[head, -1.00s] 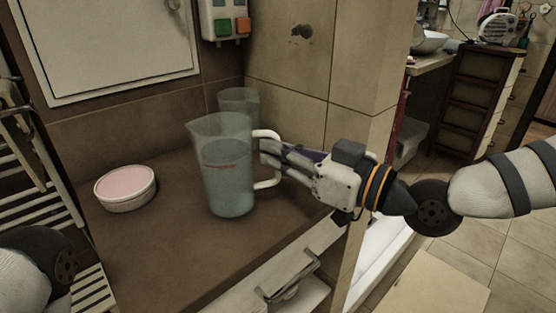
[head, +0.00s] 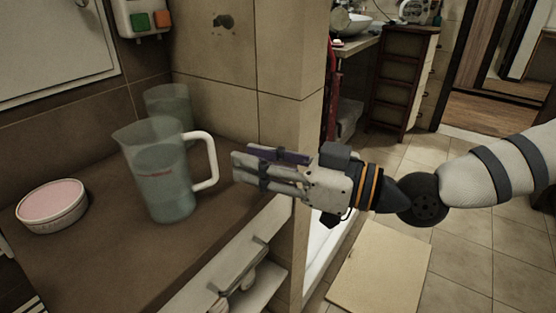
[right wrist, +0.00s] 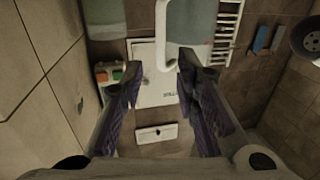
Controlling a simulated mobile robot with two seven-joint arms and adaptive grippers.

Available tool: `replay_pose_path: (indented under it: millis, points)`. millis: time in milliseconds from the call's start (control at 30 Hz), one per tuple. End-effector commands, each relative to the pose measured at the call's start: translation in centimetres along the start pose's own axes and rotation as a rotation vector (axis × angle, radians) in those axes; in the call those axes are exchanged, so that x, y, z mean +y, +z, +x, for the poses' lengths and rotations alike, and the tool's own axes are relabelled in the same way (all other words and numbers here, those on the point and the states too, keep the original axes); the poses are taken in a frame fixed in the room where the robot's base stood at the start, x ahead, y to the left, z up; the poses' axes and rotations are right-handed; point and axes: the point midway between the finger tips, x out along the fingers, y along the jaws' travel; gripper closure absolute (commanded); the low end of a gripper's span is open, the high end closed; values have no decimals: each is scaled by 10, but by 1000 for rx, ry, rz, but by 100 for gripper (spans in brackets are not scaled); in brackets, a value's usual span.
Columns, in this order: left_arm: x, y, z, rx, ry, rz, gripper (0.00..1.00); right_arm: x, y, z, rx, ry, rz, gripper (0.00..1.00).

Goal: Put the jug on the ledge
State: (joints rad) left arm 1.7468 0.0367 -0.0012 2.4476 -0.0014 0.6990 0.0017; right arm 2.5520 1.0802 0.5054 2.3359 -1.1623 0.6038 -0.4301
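The jug (head: 165,178) is translucent grey-blue with a white handle (head: 211,162). It stands upright on the brown ledge (head: 125,262) against the tiled wall. My right gripper (head: 238,166) is open and empty, just right of the handle, with a small gap between. In the right wrist view, the white handle (right wrist: 162,38) shows ahead of my spread purple-padded fingers (right wrist: 160,88). My left gripper is out of view.
A second translucent vessel (head: 168,98) stands behind the jug near the corner. A round dish with a pink top (head: 52,204) sits to the left. A wall edge (head: 312,120) rises close behind my right gripper. The floor at right is open.

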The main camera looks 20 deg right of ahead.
Motion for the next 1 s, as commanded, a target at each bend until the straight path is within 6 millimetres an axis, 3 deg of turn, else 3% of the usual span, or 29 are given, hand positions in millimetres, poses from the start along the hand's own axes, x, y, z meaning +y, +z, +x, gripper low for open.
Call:
replay_pose_path:
  millis: [100,200,400,467,567,633,700,767,800,900,1000]
  points:
    - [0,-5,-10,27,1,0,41,0,-8,-26,11,4,-6,72]
    - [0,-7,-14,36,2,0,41,0,-6,-38,8,2,-5,72]
    - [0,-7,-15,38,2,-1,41,-1,-1,-44,1,-1,0,72]
    - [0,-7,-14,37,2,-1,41,-5,10,-42,-30,-8,33,72]
    - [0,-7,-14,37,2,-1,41,-30,78,-41,-227,-21,241,72]
    - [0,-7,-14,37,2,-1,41,-64,156,-57,-475,3,466,72]
    - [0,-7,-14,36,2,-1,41,-105,232,-95,-753,74,668,72]
    - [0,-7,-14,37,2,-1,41,-138,285,-141,-987,163,790,72]
    - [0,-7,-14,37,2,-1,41,-159,312,-175,-1134,230,841,72]
    - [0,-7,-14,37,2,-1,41,-196,351,-258,-1444,401,880,72]
    - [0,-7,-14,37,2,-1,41,-214,363,-319,-1639,536,842,72]
